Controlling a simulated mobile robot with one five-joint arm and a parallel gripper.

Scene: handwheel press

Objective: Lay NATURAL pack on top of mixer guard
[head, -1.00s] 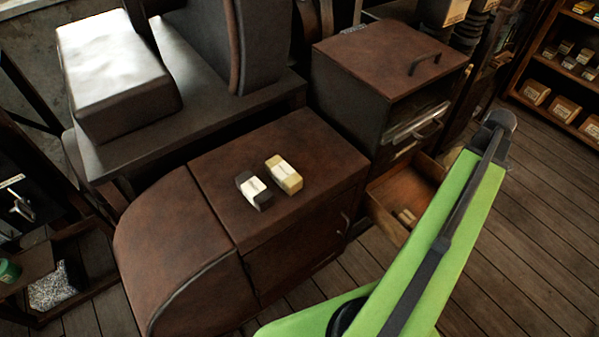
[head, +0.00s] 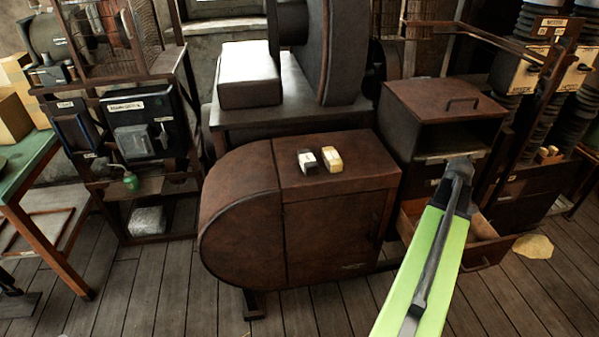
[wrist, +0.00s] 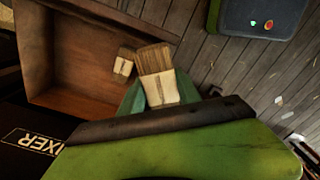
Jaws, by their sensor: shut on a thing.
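In the wrist view my gripper (wrist: 160,96), with green fingers, is shut on a brown pack (wrist: 155,58) with a cream label. The label's wording is too small to read, so I cannot confirm it is the NATURAL pack. The held pack shows over the open drawer's right side. In the head view a brown casing with a rounded left end, apparently the mixer guard (head: 335,235), stands left of my arm. A dark pack (head: 308,161) and a yellowish pack (head: 333,160) lie side by side on its flat top. My fingertips are hidden in the head view.
The open wooden drawer (wrist: 75,65) holds another small brown pack (wrist: 124,62). A dark panel lettered MIXER (wrist: 33,143) is beside it. A cabinet (head: 440,100) with a handle on top stands right of the casing. The casing's top right is bare.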

